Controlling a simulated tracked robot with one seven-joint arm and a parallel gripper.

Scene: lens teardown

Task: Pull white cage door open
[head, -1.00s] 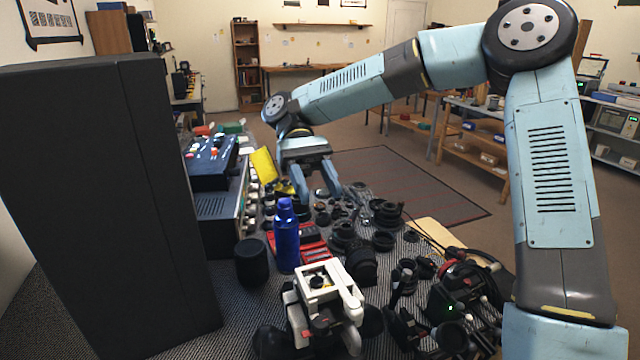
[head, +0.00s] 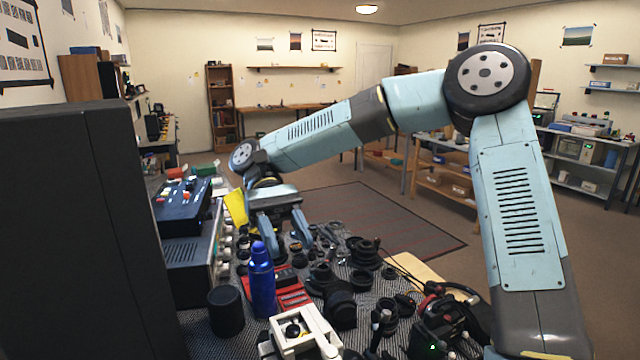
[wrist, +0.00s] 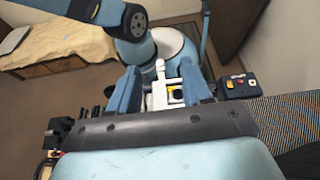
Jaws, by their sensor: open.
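A white frame-like device (head: 300,332), the only white cage-like thing I see, stands at the near edge of the bench and is cut off by the bottom of the head view. A dark round part sits inside its square top. I cannot make out which part is its door. It also shows in the wrist view (wrist: 158,95), between and beyond my fingers. My gripper (head: 287,240) is open and empty, fingers pointing down over the far part of the bench. It is well apart from the white device, beyond the blue bottle (head: 262,285).
A black speaker-like cylinder (head: 226,311) stands beside the bottle. Several dark lens parts crowd the bench around a red tray (head: 292,296). Blue-grey instruments (head: 184,262) and a large dark panel (head: 75,220) line the left. Open floor lies beyond the bench.

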